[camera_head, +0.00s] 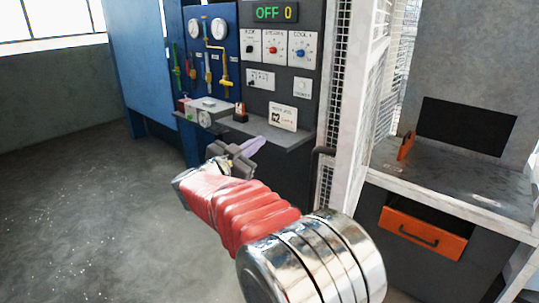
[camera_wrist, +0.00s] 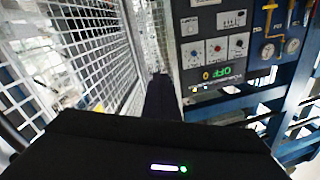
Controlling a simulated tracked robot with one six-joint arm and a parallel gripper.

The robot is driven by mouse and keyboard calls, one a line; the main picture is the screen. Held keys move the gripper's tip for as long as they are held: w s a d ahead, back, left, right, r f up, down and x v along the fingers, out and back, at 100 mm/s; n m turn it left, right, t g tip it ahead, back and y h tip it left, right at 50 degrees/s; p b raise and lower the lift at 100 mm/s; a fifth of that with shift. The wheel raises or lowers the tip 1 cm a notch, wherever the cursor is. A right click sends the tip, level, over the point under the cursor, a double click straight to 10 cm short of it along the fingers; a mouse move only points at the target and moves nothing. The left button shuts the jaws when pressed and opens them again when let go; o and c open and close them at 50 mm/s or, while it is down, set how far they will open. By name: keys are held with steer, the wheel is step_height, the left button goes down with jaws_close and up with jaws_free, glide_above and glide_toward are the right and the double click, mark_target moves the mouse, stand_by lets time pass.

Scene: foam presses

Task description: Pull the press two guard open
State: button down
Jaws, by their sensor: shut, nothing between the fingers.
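A white-framed wire mesh guard (camera_head: 345,90) stands right of the dark control panel in the head view, seen nearly edge-on. White mesh (camera_wrist: 90,40) also fills the left of the wrist view. A small black bracket or handle (camera_head: 325,150) sits at the guard's left edge; I cannot tell exactly what it joins. My gripper (camera_head: 247,150) is shut and empty, in front of the panel's shelf and left of the guard, apart from the bracket. In the wrist view its black body covers the bottom, and a dark bar reaches toward the panel.
The control panel (camera_head: 265,75) reads OFF 0 and carries several dials, with a placard (camera_head: 283,117) below. A blue gauge board (camera_head: 212,60) stands left of it. The press table (camera_head: 450,185) with an orange drawer (camera_head: 425,233) is at right. The floor at left is clear.

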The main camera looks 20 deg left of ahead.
steer(key=s+a+f+n+g+y, duration=0.2)
steer(key=s+a+n+g+y, duration=0.15)
steer(key=n+y, duration=0.55)
steer(key=s+d+f+n+g+y, duration=0.1)
steer(key=s+d+f+g, duration=0.3)
steer(key=s+d, duration=0.35)
steer(key=s+d+f+g, duration=0.3)
steer(key=s+d, duration=0.3)
steer(key=d, duration=0.3)
steer(key=s+d+m+h, duration=0.1)
steer(key=s+d+h, duration=0.1)
steer(key=s+d, duration=0.4)
steer(key=s+d+f+m+g+h, duration=0.1)
steer(key=s+d, duration=0.6)
steer(key=d, duration=0.8)
steer(key=s+d+f+m+h, duration=0.1)
steer(key=s+d+h, duration=0.2)
steer(key=s+d, duration=0.4)
steer(key=d, duration=0.4)
steer(key=shift+f+m+g, duration=0.2)
steer(key=shift+m+g, duration=0.15)
steer(key=shift+m, duration=0.05)
steer(key=shift+s+a, duration=0.1)
steer(key=shift+a, duration=0.1)
